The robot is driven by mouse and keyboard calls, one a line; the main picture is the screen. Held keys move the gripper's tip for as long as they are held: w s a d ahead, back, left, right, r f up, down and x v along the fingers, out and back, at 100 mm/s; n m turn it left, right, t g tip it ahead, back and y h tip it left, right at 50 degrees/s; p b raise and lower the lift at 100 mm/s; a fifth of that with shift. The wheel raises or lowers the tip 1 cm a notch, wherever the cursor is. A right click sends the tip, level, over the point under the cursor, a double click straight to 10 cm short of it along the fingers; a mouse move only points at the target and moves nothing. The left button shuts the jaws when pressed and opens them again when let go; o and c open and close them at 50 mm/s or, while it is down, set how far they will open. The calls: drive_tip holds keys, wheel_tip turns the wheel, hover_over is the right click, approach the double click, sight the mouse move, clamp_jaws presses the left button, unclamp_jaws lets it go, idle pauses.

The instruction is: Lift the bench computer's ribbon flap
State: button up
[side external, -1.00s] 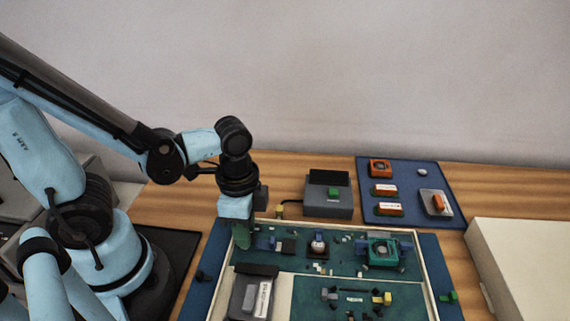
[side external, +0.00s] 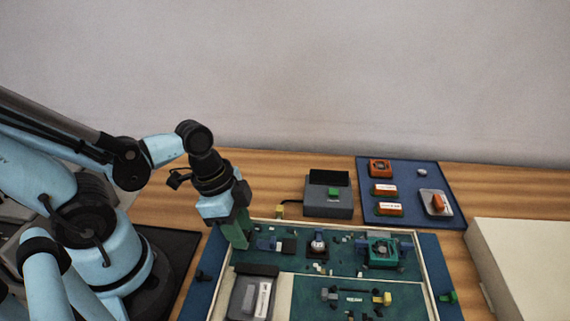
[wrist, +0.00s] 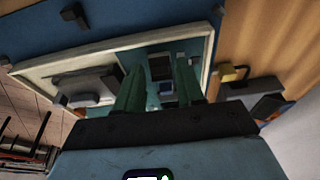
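The bench computer (side external: 340,268) is a pale-rimmed open case with green boards inside. I cannot single out the ribbon flap for certain. A small blue part (side external: 265,243) and a dark block (side external: 288,247) sit at the board's back left. In the wrist view, a dark block (wrist: 160,67) and a small blue part (wrist: 167,91) show between my fingers. My gripper (side external: 239,244) has green fingers and is tilted, low over the case's back left corner, left of the blue part. In the wrist view my gripper (wrist: 159,72) has its fingers apart with nothing held.
A grey box (side external: 329,195) with a cable stands behind the case. A blue mat (side external: 410,180) at the back right holds several orange parts and a grey piece. A grey drive-like unit (side external: 250,295) is at the case's front left. A pale block (side external: 525,260) stands at right.

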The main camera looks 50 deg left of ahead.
drive_tip(key=shift+o, duration=0.5)
drive_tip(key=v, duration=1.2)
idle(0.4)
drive_tip(key=shift+w+d, duration=0.1)
drive_tip(key=shift+w+d+f+g+y, duration=0.35)
drive_tip(key=shift+w+d+f, duration=0.1)
drive_tip(key=shift+f, duration=1.45)
drive_tip(key=shift+w+d+f+g+y, duration=0.4)
drive_tip(key=shift+f, duration=1.5)
drive_tip(key=shift+w+d+f+g+y, duration=0.35)
drive_tip(key=shift+w+d+f, duration=0.1)
drive_tip(key=shift+f, duration=1.5)
drive_tip(key=shift+c, duration=0.3)
